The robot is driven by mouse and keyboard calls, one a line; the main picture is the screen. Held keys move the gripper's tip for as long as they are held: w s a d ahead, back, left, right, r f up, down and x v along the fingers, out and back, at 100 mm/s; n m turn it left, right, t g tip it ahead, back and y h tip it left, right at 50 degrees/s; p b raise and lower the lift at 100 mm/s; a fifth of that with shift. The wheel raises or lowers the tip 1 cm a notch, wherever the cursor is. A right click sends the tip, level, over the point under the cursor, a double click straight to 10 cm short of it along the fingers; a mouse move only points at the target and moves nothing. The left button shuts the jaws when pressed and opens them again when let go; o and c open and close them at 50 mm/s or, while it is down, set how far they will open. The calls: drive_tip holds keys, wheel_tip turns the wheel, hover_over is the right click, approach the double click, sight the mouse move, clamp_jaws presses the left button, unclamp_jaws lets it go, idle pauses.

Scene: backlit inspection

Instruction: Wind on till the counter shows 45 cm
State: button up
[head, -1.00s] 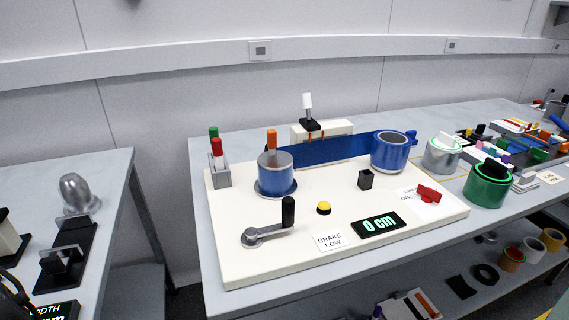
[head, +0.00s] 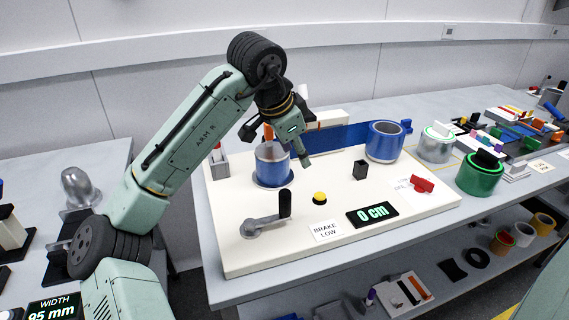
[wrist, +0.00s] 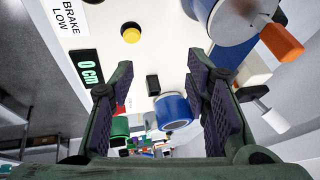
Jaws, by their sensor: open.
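The counter (head: 372,214) reads 0 cm in green and also shows in the wrist view (wrist: 88,68). The crank (head: 266,222), a grey arm with an upright black handle, sits at the white board's front left. A blue reel (head: 272,166) stands behind it, with blue web (head: 345,137) running right to a second blue roll (head: 384,142). My gripper (head: 304,160) is above the board beside the left reel, apart from the crank. In the wrist view my gripper (wrist: 162,100) has its fingers wide apart with nothing held. The crank is outside the wrist view.
A yellow button (head: 320,197), a BRAKE LOW label (head: 326,230), a small black block (head: 359,169) and a red switch (head: 422,184) are on the board. Green (head: 480,174) and silver (head: 436,145) rolls stand at right.

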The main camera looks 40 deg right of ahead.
sight(285, 192)
drive_tip(key=s+a+y, duration=0.1)
drive_tip(key=s+a+g+y, duration=0.1)
drive_tip(key=a+y, duration=0.1)
drive_tip(key=s+a+m+y, duration=0.1)
drive_tip(key=a+y, duration=0.1)
drive_tip(key=shift+s+a+f+g, duration=0.15)
drive_tip(key=shift+f+g, duration=0.15)
drive_tip(key=shift+f, duration=0.1)
drive_tip(key=shift+a+f, duration=0.15)
drive_tip(key=shift+f, duration=0.1)
wheel_tip(285, 192, down, 8)
drive_tip(key=shift+b, duration=1.05)
drive_tip(key=shift+c, duration=0.5)
drive_tip(key=c, duration=0.9)
drive_tip(key=shift+s, duration=0.1)
